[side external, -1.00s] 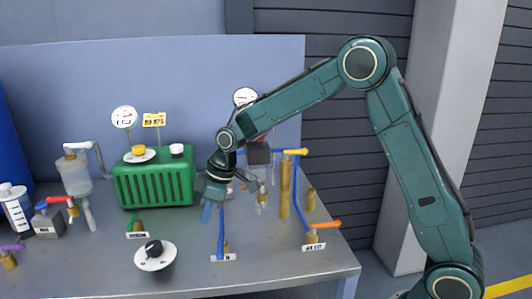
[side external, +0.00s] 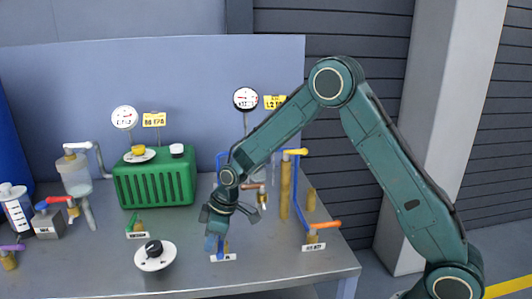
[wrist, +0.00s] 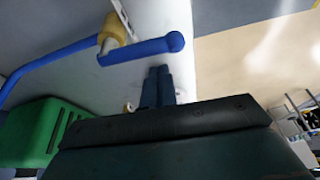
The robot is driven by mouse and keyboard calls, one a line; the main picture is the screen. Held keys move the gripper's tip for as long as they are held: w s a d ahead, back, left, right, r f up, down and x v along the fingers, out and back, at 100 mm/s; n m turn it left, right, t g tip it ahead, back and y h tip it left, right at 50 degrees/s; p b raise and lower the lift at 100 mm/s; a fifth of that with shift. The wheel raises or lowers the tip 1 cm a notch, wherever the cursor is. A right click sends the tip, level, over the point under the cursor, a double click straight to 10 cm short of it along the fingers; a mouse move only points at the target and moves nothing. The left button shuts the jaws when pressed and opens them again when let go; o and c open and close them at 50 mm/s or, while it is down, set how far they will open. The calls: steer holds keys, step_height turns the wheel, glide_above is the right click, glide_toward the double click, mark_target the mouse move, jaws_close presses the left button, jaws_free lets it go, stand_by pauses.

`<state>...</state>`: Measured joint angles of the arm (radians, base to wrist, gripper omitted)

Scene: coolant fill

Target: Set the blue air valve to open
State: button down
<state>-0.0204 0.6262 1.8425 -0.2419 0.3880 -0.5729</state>
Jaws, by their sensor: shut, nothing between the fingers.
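The blue air valve has a brass body (side external: 226,248) that stands by a white label (side external: 223,257) near the table's front edge. In the wrist view its blue lever (wrist: 145,48) lies across the picture beside the brass body (wrist: 115,30), with its round end to the right. A blue pipe (wrist: 45,66) runs off to the left. My gripper (side external: 212,248) is low beside this valve in the side view, hiding part of it. Its two dark blue fingers (wrist: 159,70) are shut together and empty, just below the lever in the wrist view. Whether they touch the lever I cannot tell.
A black-knobbed white dial (side external: 155,255) stands to the left. A green ribbed box (side external: 155,182) is behind. A valve with an orange lever (side external: 322,225) and a yellow-handled pipe (side external: 294,152) stand to the right.

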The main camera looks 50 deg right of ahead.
steer(key=shift+s+d+f, duration=0.1)
steer(key=shift+s+d, duration=0.15)
steer(key=shift+s, duration=0.1)
steer(key=shift+s+d+f, duration=0.1)
steer(key=shift+s+d, duration=0.35)
steer(key=shift+s, duration=0.1)
steer(key=shift+d+f, duration=0.1)
steer(key=w+a+r, duration=0.2)
steer(key=w+a, duration=0.1)
steer(key=v, duration=0.9)
stand_by(0.5)
